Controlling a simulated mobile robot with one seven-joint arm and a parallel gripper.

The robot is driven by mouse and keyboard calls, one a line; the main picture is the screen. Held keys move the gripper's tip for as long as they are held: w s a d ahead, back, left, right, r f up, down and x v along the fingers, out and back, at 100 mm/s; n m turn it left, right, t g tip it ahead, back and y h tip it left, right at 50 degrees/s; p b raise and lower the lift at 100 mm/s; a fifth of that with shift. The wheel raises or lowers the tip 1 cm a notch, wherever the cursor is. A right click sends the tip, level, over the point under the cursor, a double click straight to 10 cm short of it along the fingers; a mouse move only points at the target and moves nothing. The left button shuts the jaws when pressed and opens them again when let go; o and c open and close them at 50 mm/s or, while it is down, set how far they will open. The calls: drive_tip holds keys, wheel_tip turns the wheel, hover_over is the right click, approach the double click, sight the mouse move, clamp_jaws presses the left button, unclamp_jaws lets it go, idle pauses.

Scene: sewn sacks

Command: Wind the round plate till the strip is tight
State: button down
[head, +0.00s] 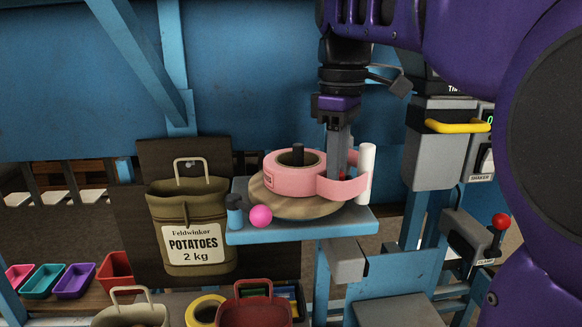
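The round plate (262,204) is a wooden disc on a small blue shelf (350,225). A pink roll (285,181) sits on it around a dark upright peg (298,153). The pink strip (343,188) leaves the roll at the right and curves outward to a white upright post (367,165); it bows rather than running straight. My gripper (340,172) points down between the roll and the post, its tips behind the strip. A small red bit shows by the fingertips. The strip hides what the tips touch, and I cannot tell whether they are closed.
A pink ball (261,216) and a blue bottle (234,214) stand at the shelf's front left. A potato sack (190,222) hangs to the left. Grey machines (437,150) and a red-knobbed clamp lever (499,221) are at the right. Coloured trays (75,281) lie lower left.

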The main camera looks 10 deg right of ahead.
drive_tip(key=shift+w+d, duration=0.1)
drive_tip(key=shift+d, duration=0.05)
idle(0.7)
drive_tip(key=shift+w+d+n, duration=0.3)
drive_tip(key=shift+w+n, duration=0.15)
drive_tip(key=shift+n, duration=0.4)
drive_tip(key=shift+w+d+n, duration=0.25)
drive_tip(key=shift+w+n, duration=0.15)
drive_tip(key=shift+n, duration=0.45)
drive_tip(key=shift+w+d+n, duration=0.2)
drive_tip(key=shift+w+n, duration=0.4)
drive_tip(key=shift+n, duration=0.35)
drive_tip(key=shift+w+d+n, duration=0.2)
drive_tip(key=shift+w+n, duration=0.4)
drive_tip(key=shift+n, duration=0.35)
drive_tip(key=shift+w+a+n, duration=0.1)
drive_tip(key=shift+w+n, duration=0.6)
drive_tip(key=shift+n, duration=0.4)
drive_tip(key=shift+w+n, duration=0.7)
drive_tip(key=shift+n, duration=0.4)
drive_tip(key=shift+w+a+n, duration=0.2)
drive_tip(key=shift+w+n, duration=0.25)
drive_tip(key=shift+n, duration=0.3)
drive_tip(key=shift+w+a+n, duration=0.15)
drive_tip(key=shift+w+n, duration=0.3)
drive_tip(key=shift+n, duration=0.3)
drive_tip(key=shift+w+a, duration=0.1)
drive_tip(key=c, duration=0.6)
unclamp_jaws()
drive_tip(key=shift+c, duration=0.2)
